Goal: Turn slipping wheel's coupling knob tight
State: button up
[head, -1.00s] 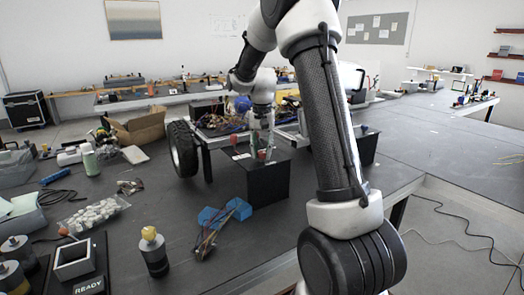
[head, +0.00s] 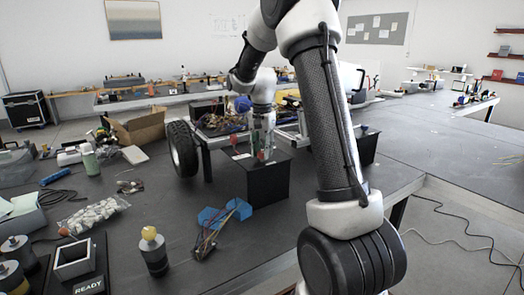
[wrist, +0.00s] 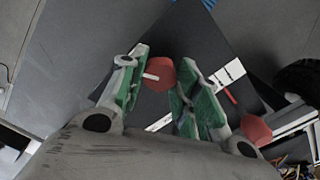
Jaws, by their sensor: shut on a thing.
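My gripper (wrist: 163,76) is closed around a red knob (wrist: 160,73) with a white pointer bar, on the top of a black box. In the head view, my gripper (head: 263,147) points down at this black box (head: 268,184). A second red knob (wrist: 256,130) with a red bar stands to the right in the wrist view, outside the fingers. A black tyred wheel (head: 183,149) stands at the chassis left of the box, and its edge shows in the wrist view (wrist: 302,78). The knob's underside is hidden.
Another black box with a blue knob (head: 364,127) stands to the right. The right tabletop (head: 440,150) is mostly clear.

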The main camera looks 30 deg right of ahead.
aim_at(262, 152)
jog(key=o, duration=1)
notch_tip(262, 152, up, 12)
dwell(0.3)
